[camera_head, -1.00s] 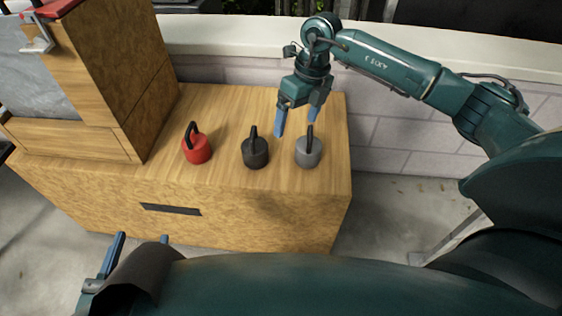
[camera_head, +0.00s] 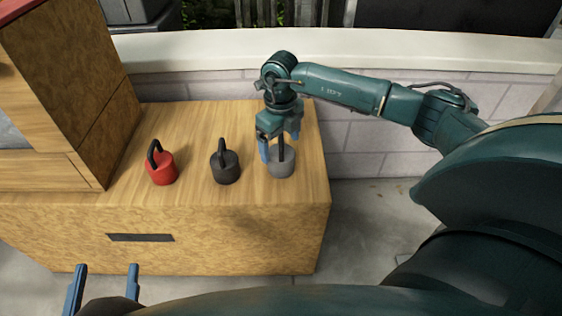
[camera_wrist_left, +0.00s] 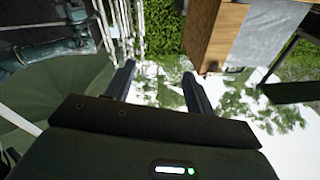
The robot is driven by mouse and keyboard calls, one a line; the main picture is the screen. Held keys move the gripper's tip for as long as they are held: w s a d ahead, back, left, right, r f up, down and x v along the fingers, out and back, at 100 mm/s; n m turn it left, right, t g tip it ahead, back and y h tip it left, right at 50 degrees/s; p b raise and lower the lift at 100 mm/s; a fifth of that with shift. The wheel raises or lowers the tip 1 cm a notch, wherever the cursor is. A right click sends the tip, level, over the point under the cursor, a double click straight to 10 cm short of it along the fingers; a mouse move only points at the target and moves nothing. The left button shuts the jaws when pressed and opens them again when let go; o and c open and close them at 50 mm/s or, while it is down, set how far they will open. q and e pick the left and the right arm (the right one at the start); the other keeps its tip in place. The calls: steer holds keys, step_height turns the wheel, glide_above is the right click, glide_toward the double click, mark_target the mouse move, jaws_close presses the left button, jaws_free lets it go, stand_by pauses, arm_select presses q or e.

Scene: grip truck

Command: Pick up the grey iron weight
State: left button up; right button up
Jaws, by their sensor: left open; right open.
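The grey iron weight (camera_head: 281,164) stands upright on the wooden box top, the rightmost of three weights, with its dark handle pointing up. My right gripper (camera_head: 279,150) is open and lowered at the weight's handle, with a blue finger visible left of the handle. Whether the fingers touch the weight I cannot tell. My left gripper (camera_head: 105,276) is open and empty at the lower left of the head view. Its two fingers also show in the left wrist view (camera_wrist_left: 158,85), with nothing between them.
A black weight (camera_head: 225,168) stands left of the grey one, and a red weight (camera_head: 161,169) further left. A tall wooden cabinet (camera_head: 95,110) rises at the left of the box top (camera_head: 205,199). A low block wall (camera_head: 365,140) runs behind.

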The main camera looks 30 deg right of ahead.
mark_target(281, 152)
step_height(281, 152, down, 4)
steer(key=shift+s+r+b, duration=0.1)
steer(key=shift+r+b, duration=0.15)
steer(key=shift+b, duration=0.2)
steer(key=shift+r, duration=0.1)
jaws_close()
steer(key=shift+r, duration=0.15)
stand_by(0.5)
